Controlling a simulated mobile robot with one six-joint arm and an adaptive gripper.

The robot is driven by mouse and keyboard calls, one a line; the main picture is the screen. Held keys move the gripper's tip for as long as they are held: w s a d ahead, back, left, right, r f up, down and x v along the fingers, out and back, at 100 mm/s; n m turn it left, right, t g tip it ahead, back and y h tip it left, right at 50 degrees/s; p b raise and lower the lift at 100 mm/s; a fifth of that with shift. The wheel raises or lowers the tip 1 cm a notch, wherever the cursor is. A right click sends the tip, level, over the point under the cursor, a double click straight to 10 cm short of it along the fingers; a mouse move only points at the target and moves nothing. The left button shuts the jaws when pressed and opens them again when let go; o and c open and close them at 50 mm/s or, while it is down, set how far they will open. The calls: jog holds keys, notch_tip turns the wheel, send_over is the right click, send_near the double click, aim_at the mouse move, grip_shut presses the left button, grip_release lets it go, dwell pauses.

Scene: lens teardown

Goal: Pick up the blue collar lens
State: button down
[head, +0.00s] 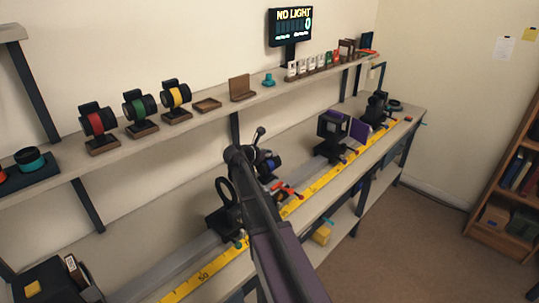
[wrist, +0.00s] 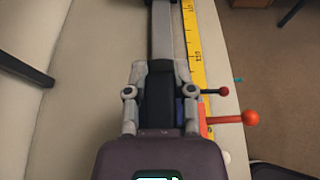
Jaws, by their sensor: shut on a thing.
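The blue collar lens (head: 273,163) shows in the head view as a black body with a blue band, over the bench rail beside my arm. In the wrist view its black body (wrist: 159,98) lies between the two fingers of my gripper (wrist: 160,75), with a little blue at the right finger. My gripper is shut on it. In the head view my arm hides most of the gripper and part of the lens. I cannot tell whether the lens is still seated in its holder on the rail.
An orange lever (wrist: 235,118) and a dark red knob (wrist: 215,92) stick out right of my gripper. A yellow ruler (head: 322,182) runs along the bench. A black ring holder (head: 222,208) stands to the left. Red (head: 98,123), green (head: 136,110) and yellow (head: 177,96) collar lenses stand on the shelf.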

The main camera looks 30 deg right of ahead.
notch_tip(320, 180, up, 3)
jog(key=p, duration=0.2)
jog(key=shift+r+p, duration=0.15)
jog(key=shift+p, duration=0.25)
jog(key=s+a, duration=0.2)
jog(key=s, duration=0.5)
jog(key=s+a+r+p, duration=0.1)
jog(key=s+a, duration=0.1)
jog(key=s, duration=0.6)
jog(key=shift+s+a, duration=0.2)
jog(key=shift+a, duration=0.1)
jog(key=shift+s, duration=0.1)
